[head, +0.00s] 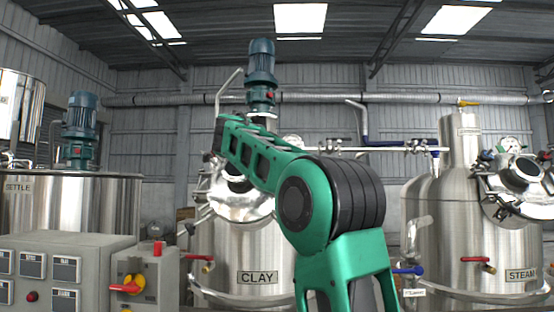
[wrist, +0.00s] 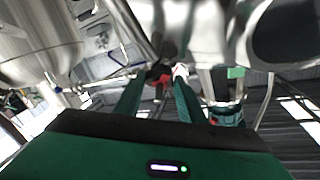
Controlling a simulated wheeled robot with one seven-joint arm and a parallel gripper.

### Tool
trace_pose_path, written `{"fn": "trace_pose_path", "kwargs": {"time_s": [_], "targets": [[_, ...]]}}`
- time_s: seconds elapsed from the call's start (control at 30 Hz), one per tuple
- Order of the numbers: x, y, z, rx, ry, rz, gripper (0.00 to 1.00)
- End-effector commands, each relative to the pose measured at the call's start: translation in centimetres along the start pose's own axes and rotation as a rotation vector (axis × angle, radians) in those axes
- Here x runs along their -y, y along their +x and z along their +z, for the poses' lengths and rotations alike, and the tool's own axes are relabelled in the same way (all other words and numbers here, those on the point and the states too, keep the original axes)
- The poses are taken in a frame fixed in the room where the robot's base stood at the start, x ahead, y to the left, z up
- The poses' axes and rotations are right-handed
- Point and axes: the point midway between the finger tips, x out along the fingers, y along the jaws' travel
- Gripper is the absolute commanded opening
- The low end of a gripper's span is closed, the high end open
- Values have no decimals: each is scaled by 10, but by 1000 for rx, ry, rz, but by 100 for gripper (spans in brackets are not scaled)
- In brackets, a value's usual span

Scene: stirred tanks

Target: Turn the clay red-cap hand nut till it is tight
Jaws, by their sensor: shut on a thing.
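The CLAY tank (head: 225,255) stands in the middle of the head view, a shiny steel vessel with its name plate on the front. My green arm crosses in front of it and hides much of its upper front, so the nut and my gripper do not show there. In the wrist view my gripper (wrist: 159,80) has its two green fingers closed around a small red piece, the red-cap hand nut (wrist: 160,79), against blurred steel parts. The fingers hide part of the nut, and its thread is not visible.
A grey control cabinet (head: 62,262) with a red-handled switch stands at the left. The SETTLE tank (head: 95,200) is behind it. The STEAM tank (head: 440,235) is at the right. Pipes and valves run between the tanks.

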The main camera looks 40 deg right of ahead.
Motion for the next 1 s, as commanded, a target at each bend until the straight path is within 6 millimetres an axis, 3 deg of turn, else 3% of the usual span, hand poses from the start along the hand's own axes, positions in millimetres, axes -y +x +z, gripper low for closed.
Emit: {"fn": "trace_pose_path", "kwargs": {"time_s": [0.6, 0.63, 0.7, 1.0], "targets": [[3, 0, 1, 2, 38, 20, 14], [3, 0, 1, 2, 38, 20, 41], [3, 0, 1, 1, 37, 20, 55], [1, -1, 0, 0, 38, 22, 55]]}}
